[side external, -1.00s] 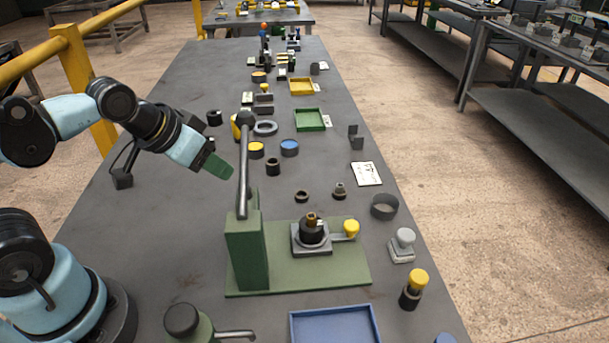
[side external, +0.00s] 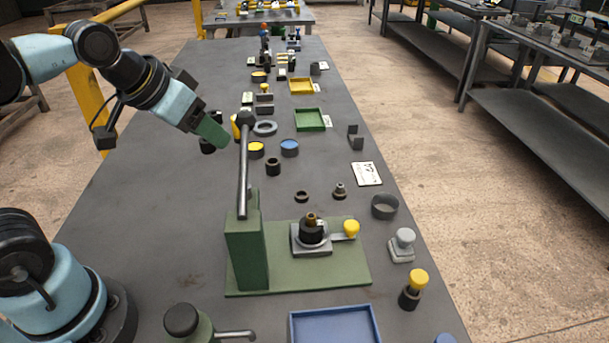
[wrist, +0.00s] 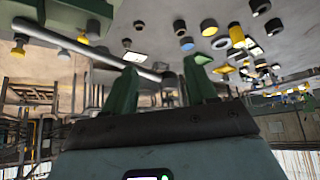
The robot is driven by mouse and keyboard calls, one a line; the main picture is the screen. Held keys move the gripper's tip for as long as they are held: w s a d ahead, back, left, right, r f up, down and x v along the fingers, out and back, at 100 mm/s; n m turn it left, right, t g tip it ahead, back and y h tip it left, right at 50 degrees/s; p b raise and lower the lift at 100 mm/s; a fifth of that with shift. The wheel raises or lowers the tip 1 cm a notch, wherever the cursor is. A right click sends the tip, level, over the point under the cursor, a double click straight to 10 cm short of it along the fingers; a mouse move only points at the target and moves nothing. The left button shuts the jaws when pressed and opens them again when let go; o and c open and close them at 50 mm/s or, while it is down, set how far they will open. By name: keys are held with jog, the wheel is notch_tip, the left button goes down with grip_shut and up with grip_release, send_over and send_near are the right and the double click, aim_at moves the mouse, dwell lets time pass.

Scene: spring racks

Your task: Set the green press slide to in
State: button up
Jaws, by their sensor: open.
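The green press stands on its green base plate (side external: 320,280) in the side external view. Its green post (side external: 247,255) carries a long grey lever (side external: 243,170) that stands up, with a dark knob (side external: 245,119) on top. A grey slide with a yellow knob (side external: 351,229) sits on the base, its knob to the right of a dark cylinder with a brown top (side external: 311,230). My gripper (side external: 222,141) is in the air left of the lever's top, well above the slide. In the wrist view its green fingers (wrist: 160,66) are apart and empty; the lever (wrist: 85,47) shows beyond them.
A blue tray (side external: 377,335) lies in front of the press. A grey-knobbed block (side external: 403,244) and a yellow-capped part (side external: 413,288) stand to its right. Another dark-knobbed device (side external: 182,320) is at the front left. Several small parts and trays fill the bench behind.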

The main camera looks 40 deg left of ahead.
notch_tip(320, 180, up, 6)
jog(key=m+g+h, duration=0.4)
jog(key=m+g, duration=0.2)
jog(key=m, duration=0.8)
send_over(350, 224)
jog(key=s+a, duration=0.2)
jog(key=a, duration=0.3)
notch_tip(350, 224, down, 11)
jog(key=x, duration=1.3)
jog(key=shift+w, duration=0.25)
grip_shut()
